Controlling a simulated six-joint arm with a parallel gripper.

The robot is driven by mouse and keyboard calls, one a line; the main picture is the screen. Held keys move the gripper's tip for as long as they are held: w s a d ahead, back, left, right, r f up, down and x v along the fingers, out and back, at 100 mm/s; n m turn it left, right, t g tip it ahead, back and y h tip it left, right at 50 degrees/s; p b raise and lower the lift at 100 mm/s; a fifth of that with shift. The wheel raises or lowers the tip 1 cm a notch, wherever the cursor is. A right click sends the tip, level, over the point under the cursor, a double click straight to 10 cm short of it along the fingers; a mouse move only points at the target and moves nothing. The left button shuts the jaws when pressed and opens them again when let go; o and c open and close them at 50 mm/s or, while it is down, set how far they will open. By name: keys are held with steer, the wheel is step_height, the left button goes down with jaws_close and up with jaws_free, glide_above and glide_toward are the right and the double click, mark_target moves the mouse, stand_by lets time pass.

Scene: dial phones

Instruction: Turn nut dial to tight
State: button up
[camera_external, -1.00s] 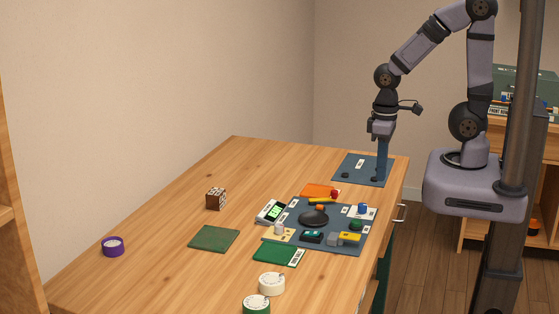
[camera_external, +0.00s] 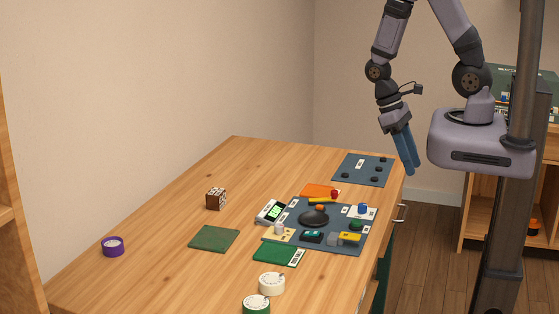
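I cannot tell which part is the nut dial. A dark blue board (camera_external: 350,164) with several small black knobs and a white label lies at the far right corner of the table. Two round dials with white tops, a cream one (camera_external: 272,284) and a green-sided one (camera_external: 257,304), stand near the front. My gripper (camera_external: 409,173) has blue fingers pointing down and slightly right. It hangs at the table's right edge, right of the dark blue board and apart from it. Nothing shows between the fingers, but their gap is too small to judge.
A larger blue-grey board (camera_external: 345,243) carries a black disc and several coloured parts. Near it lie an orange plate (camera_external: 317,190), green plates (camera_external: 213,239) and a device with a lit screen (camera_external: 272,212). A brown block (camera_external: 216,198) and purple ring (camera_external: 113,246) are left, with bare table around.

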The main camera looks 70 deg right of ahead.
steer(key=s+m+g+y+p, duration=0.1)
steer(key=s+p, duration=0.1)
steer(key=n+t+h+p, duration=0.2)
steer(key=n+t, duration=0.2)
steer(key=t, duration=0.2)
glide_above(363, 205)
steer(key=f, duration=0.8)
steer(key=shift+s+a, duration=0.1)
steer(key=shift+s, duration=0.2)
steer(key=shift+w+d+n, duration=0.2)
steer(key=shift+w+n, duration=0.1)
steer(key=shift+n, duration=0.2)
steer(key=shift+b, duration=0.3)
step_height(363, 205, down, 7)
steer(key=b, duration=0.7)
steer(key=shift+f, duration=0.15)
